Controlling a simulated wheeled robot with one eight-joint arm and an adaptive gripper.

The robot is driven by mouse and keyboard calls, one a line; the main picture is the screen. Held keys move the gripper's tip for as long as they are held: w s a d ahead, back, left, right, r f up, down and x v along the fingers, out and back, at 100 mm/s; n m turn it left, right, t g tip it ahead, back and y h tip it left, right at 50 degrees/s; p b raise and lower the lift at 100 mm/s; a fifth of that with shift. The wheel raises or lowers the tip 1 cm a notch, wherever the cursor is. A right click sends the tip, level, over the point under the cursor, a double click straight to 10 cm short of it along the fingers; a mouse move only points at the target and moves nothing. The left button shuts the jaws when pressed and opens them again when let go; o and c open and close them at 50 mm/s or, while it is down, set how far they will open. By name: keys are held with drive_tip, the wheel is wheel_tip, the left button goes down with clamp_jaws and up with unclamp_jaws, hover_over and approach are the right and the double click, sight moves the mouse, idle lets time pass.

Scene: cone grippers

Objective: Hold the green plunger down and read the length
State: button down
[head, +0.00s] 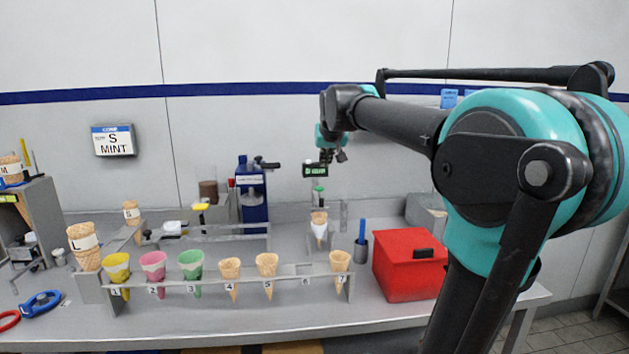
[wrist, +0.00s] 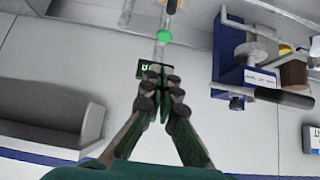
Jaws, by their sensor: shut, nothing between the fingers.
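The green plunger (head: 319,190) stands upright above a cone in a white sleeve (head: 319,229), held in a small grey stand at the back of the bench. A small black display with green characters (head: 309,171) is just above the plunger; I cannot read it reliably. My gripper (head: 330,158) is above the plunger, close to the display, and is shut and empty. In the wrist view the green plunger (wrist: 164,36) shows beyond my shut fingertips (wrist: 158,76), apart from them in the picture. The fingers partly cover the display (wrist: 148,70).
A front rack (head: 215,282) holds several cones over numbered slots; slot 6 is empty. A blue device (head: 252,195) with a dark handle stands left of the plunger. A red box (head: 409,266) and a blue-handled tool in a cup (head: 361,246) are at right. The wall sign (head: 113,140) reads S, MINT.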

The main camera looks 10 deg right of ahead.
drive_tip(key=shift+w+a+r, duration=0.25)
drive_tip(key=shift+w+r, duration=0.3)
drive_tip(key=shift+r, duration=0.1)
drive_tip(key=x, duration=0.4)
drive_tip(key=s+f+x, duration=0.1)
drive_tip(key=x, duration=0.7)
drive_tip(key=shift+s+f, duration=0.1)
drive_tip(key=shift+f, duration=0.7)
drive_tip(key=shift+f, duration=0.1)
